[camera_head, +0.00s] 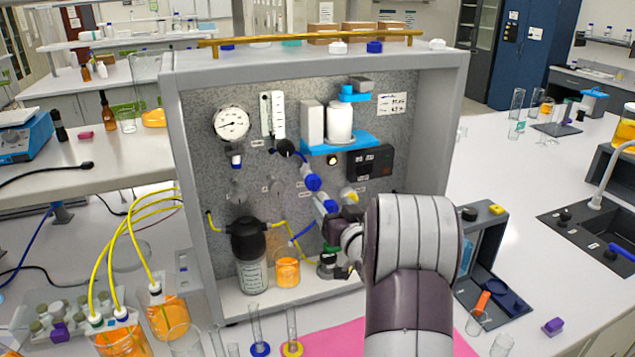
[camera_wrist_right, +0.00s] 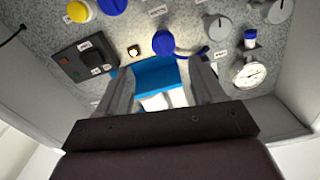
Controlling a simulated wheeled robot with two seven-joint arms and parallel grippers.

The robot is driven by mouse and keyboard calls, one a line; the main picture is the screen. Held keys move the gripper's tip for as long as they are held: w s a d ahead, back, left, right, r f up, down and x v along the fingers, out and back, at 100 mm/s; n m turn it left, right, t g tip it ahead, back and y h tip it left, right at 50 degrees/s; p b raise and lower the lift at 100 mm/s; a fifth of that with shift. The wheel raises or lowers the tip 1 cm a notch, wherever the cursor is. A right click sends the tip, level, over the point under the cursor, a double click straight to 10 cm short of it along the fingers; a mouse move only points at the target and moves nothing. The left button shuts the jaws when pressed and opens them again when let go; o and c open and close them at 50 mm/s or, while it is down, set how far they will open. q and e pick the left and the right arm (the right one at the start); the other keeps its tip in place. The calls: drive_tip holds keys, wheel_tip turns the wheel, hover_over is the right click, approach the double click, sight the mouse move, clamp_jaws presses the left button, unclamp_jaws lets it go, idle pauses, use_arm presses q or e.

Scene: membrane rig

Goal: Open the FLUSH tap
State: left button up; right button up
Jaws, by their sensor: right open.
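The grey rig panel (camera_head: 255,165) carries several taps, and their labels are too small to read, so I cannot tell which is FLUSH. An upper blue tap (camera_head: 313,183) shows in the head view; it also appears ahead between my fingers in the right wrist view (camera_wrist_right: 163,42). A second blue tap (camera_wrist_right: 112,5) and a yellow tap (camera_head: 350,197) sit close by, with two grey taps (camera_head: 238,192) to the left. My right gripper (camera_head: 324,203) is open and empty before the upper blue tap, apparently apart from it. My left gripper is out of view.
A black switch box (camera_head: 370,162), a blue shelf (camera_head: 338,142) and a gauge (camera_head: 231,123) are on the panel. A dark-capped bottle (camera_head: 250,255) and an orange beaker (camera_head: 287,270) stand below. The rig's side walls bound the space.

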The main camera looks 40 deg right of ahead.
sight(316, 186)
drive_tip(key=p+x, duration=0.1)
drive_tip(key=x, duration=0.2)
drive_tip(key=p+x, duration=0.1)
drive_tip(key=x, duration=0.2)
drive_tip(key=p+x, duration=0.1)
drive_tip(key=x, duration=0.2)
drive_tip(key=shift+a+r, duration=0.2)
drive_tip(key=shift+a, duration=0.15)
drive_tip(key=shift+w+d+f, duration=0.15)
drive_tip(key=shift+w+d, duration=0.15)
drive_tip(key=shift+w, duration=0.05)
drive_tip(key=shift+a, duration=0.1)
drive_tip(key=c, duration=1.1)
